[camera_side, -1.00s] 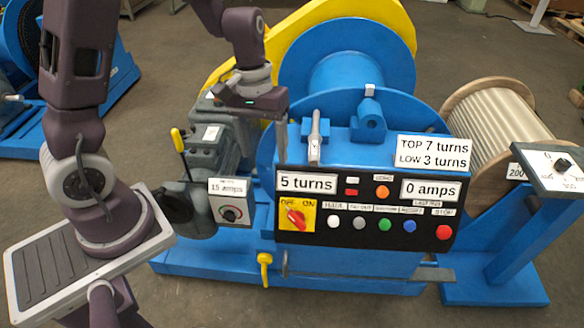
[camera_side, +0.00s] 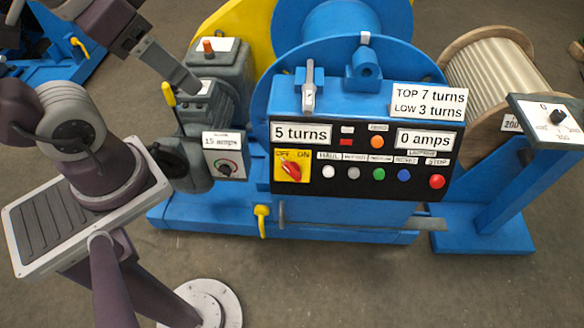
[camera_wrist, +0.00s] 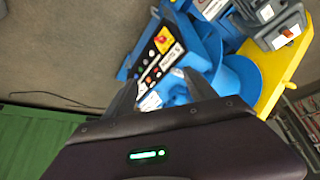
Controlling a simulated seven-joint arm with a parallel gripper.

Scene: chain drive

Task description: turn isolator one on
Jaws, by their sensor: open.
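A red rotary handle (camera_side: 291,170) on a yellow plate (camera_side: 281,178) marked OFF and ON sits at the left of the black control panel (camera_side: 330,186). The handle slants from upper left to lower right, its upper end toward OFF. No label naming it isolator one is readable. My gripper (camera_side: 190,84) is at the upper left of the side view, over the grey motor and clear of the handle. The wrist view shows my gripper (camera_wrist: 165,88) with its fingers apart and empty, the yellow plate (camera_wrist: 162,43) small beyond them.
A small box with a dial (camera_side: 225,168) is left of the panel. A yellow-handled lever (camera_side: 168,95) rises by the grey motor (camera_side: 212,110). A metal lever (camera_side: 309,85) stands on top of the blue housing. A dial stand (camera_side: 550,120) is at right. Space before the panel is clear.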

